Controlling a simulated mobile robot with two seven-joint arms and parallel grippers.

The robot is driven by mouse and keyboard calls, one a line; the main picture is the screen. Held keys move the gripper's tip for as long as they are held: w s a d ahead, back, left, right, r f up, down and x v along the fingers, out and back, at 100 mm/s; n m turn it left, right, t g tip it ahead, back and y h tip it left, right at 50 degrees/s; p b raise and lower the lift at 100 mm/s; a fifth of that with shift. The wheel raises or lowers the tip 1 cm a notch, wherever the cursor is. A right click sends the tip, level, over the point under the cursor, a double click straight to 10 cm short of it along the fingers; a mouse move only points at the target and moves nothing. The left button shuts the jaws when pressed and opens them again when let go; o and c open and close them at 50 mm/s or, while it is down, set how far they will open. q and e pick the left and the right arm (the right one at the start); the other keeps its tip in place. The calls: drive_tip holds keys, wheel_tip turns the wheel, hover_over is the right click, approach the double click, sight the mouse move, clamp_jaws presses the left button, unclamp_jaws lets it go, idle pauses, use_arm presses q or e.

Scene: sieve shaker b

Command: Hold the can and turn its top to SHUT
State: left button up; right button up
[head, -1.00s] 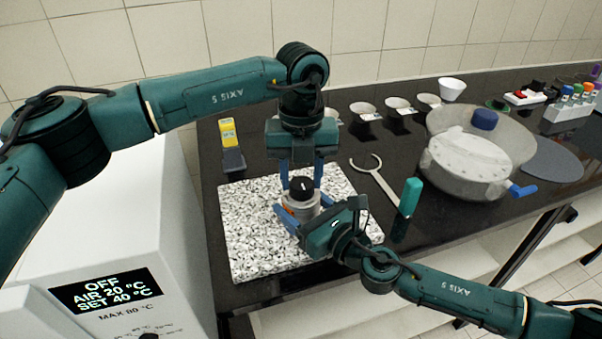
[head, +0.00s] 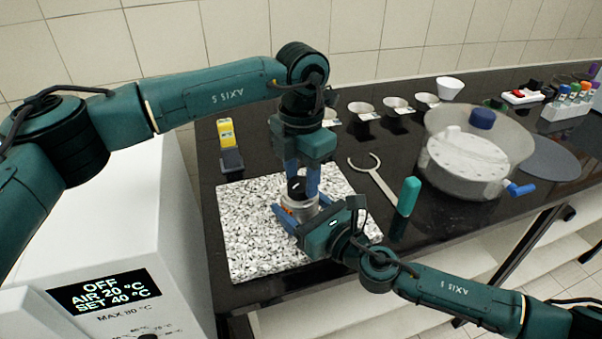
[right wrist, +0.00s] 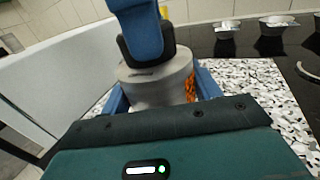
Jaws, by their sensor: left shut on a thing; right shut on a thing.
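The can (head: 298,207) is a short silvery cylinder with an orange patch, upright on the speckled slab (head: 250,245). Its top is a black knob (head: 296,186) with a white mark that lies slanted. My left gripper (head: 302,185) comes from above and is shut on the knob, one finger on each side. My right gripper (head: 290,217) lies low and is shut around the can's body. In the right wrist view the can (right wrist: 150,88) sits between the blue fingers, and a left finger covers most of its top. No SHUT lettering is readable.
A white heater box (head: 110,220) stands left. A yellow-and-grey item (head: 227,140) lies behind the slab. Small bowls line the back.

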sight(301, 182)
use_arm(q)
drive_tip(key=shift+s+m, duration=0.1)
drive_tip(key=shift+m, duration=2.1)
drive_tip(key=o, duration=1)
wheel_tip(301, 182, up, 12)
drive_tip(key=shift+r, duration=0.1)
